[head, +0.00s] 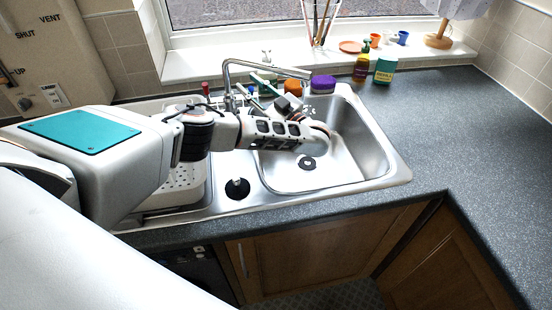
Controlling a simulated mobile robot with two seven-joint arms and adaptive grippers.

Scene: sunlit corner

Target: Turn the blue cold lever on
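The chrome tap (229,88) stands behind the steel sink (385,150), its spout reaching right over the basin. I cannot clearly make out the blue cold lever; my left arm and small items crowd the foot of the tap. A red-topped piece (205,88) shows left of the tap, but I cannot tell if it is a lever. My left gripper (320,133) is over the basin, in front of and below the spout, pointing right. Its fingers are seen side-on, so their opening is unclear, and I see nothing held. My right gripper is out of view.
An orange item (292,87) and a purple sponge-like item (323,84) sit behind the basin. A brown bottle (361,68) and a green-and-white tub (385,69) stand right of them. A black plug (237,188) lies in front. The right worktop (455,125) is clear.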

